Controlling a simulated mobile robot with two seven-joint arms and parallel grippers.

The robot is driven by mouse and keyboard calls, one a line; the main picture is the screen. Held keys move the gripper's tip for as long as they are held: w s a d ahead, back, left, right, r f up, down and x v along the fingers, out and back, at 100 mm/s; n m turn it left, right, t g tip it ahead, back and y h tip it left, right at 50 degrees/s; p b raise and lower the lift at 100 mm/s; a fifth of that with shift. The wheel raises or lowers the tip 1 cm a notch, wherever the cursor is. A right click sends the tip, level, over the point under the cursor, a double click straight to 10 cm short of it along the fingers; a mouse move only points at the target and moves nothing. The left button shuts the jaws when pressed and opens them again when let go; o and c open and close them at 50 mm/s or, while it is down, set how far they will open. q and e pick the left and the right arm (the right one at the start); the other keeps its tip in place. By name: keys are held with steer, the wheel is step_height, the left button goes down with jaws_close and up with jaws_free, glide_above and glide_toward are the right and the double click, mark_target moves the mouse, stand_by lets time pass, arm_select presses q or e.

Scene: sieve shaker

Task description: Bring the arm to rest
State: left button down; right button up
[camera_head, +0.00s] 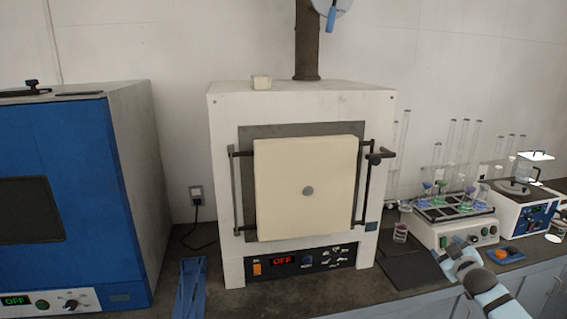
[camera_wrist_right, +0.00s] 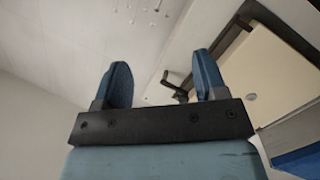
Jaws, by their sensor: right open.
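My right gripper (camera_head: 446,258) is at the lower right in the head view, in front of the counter's front edge, on an arm coming in from the bottom right corner. In the right wrist view its two blue fingers (camera_wrist_right: 158,85) stand wide apart, with nothing between them. The view there is turned over, with the furnace's cream door (camera_wrist_right: 268,75) to the right, beyond the fingers and apart from them. My left gripper is not in view.
The white furnace (camera_head: 222,180) stands closed, its display reading OFF. A blue oven (camera_head: 85,210) is at the left, and a blue object (camera_head: 190,288) lies between them. At the right are glassware, a white device (camera_head: 447,236) and another blue-fronted device (camera_head: 535,217).

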steer(key=s+a+f+g+y, duration=0.2)
steer(key=s+a+f+y, duration=0.1)
steer(key=s+a+f, duration=0.85)
steer(key=s+a+f+g+y, duration=0.1)
steer(key=s+a+f, duration=0.3)
steer(key=s+a, duration=0.3)
steer(key=s+a+f+m+g+y, duration=0.1)
steer(key=s+a+f, duration=0.3)
steer(key=s+a, duration=0.3)
steer(key=s+a+f+m+g, duration=0.1)
steer(key=s+a+f, duration=0.3)
steer(key=s, duration=1.1)
steer(key=a, duration=0.3)
steer(key=shift+a+f+y, duration=0.2)
steer(key=shift+f+y, duration=0.2)
